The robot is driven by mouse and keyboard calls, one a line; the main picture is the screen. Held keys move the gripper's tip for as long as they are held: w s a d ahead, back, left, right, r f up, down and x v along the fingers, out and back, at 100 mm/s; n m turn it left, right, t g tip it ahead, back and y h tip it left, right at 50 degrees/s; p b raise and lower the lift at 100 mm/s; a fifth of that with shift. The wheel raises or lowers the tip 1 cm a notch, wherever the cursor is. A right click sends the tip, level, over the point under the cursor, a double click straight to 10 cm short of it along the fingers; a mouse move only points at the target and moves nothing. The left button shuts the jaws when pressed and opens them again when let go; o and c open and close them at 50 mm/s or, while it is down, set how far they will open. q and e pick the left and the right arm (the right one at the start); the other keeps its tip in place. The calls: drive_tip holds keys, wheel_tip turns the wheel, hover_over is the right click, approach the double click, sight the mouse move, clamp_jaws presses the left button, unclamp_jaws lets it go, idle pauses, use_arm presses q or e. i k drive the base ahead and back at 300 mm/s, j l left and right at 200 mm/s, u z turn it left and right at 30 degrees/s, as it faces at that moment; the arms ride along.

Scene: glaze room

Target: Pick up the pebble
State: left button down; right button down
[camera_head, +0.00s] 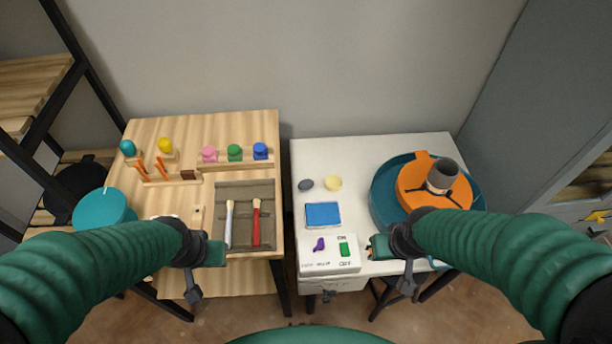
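The pebble (306,184) looks like a small dark grey oval lying on the white table (360,152), near its left edge. My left gripper (216,254) is over the front of the wooden table, left of and nearer than the pebble. My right gripper (378,247) is over the front of the white table, right of and nearer than the pebble. Both grippers are well apart from the pebble. Their fingers are too small and foreshortened to tell whether they are open or shut.
A round yellow piece (333,183) lies right beside the pebble. A blue pad (323,214) and a switch box (329,254) are in front. A teal basin with an orange wheel (420,180) stands right. The wooden table (200,125) holds jars and a brush tray (245,188).

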sight(305, 185)
drive_tip(key=i+l+u, duration=0.15)
drive_tip(key=i+u, duration=0.15)
drive_tip(key=u, duration=0.15)
drive_tip(key=i+l+u, duration=0.25)
drive_tip(key=u, duration=0.2)
